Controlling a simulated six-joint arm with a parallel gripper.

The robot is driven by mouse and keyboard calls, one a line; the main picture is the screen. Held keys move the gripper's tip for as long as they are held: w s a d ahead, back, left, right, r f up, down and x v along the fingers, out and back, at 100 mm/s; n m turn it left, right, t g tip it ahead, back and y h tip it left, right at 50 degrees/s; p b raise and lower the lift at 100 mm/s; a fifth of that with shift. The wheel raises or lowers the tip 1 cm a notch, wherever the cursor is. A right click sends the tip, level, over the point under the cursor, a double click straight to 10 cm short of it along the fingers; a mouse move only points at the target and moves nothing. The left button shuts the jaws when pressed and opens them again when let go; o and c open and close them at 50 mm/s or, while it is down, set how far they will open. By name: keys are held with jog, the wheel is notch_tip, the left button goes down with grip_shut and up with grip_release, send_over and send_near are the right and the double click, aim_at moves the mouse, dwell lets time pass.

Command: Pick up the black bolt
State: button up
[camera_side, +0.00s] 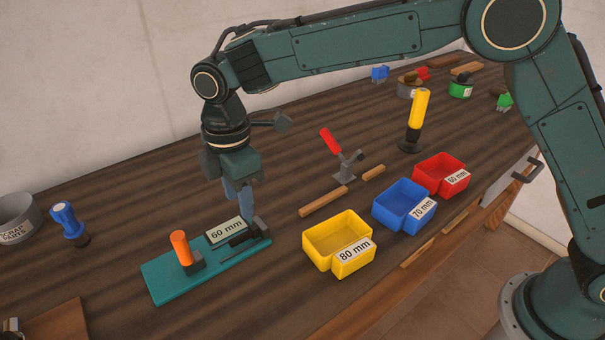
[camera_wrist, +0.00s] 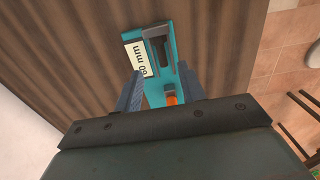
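The black bolt (camera_side: 240,239) lies along the right part of a teal plate (camera_side: 165,284), beside a white "60 mm" label (camera_side: 226,231). In the wrist view, a dark elongated shape that looks like the bolt (camera_wrist: 160,51) lies on the teal plate beyond the fingertips, next to the label. My gripper (camera_side: 240,205) points down just above and behind the bolt in the side view. In the wrist view, its two blue-grey fingers (camera_wrist: 161,76) stand apart with nothing seen between their tips. Whether the fingertips touch anything cannot be told.
An orange handle (camera_side: 181,248) stands upright on the plate's left part. A yellow "80 mm" bin (camera_side: 311,247), blue "70 mm" bin (camera_side: 383,214) and red "60 mm" bin (camera_side: 421,183) stand right. Open wood lies left of the plate.

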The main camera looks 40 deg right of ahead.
aim_at(245, 234)
jog(key=shift+f, duration=1.6)
jog(key=shift+f, duration=0.1)
jog(key=shift+f, duration=2.5)
jog(key=shift+c, duration=0.2)
grip_shut()
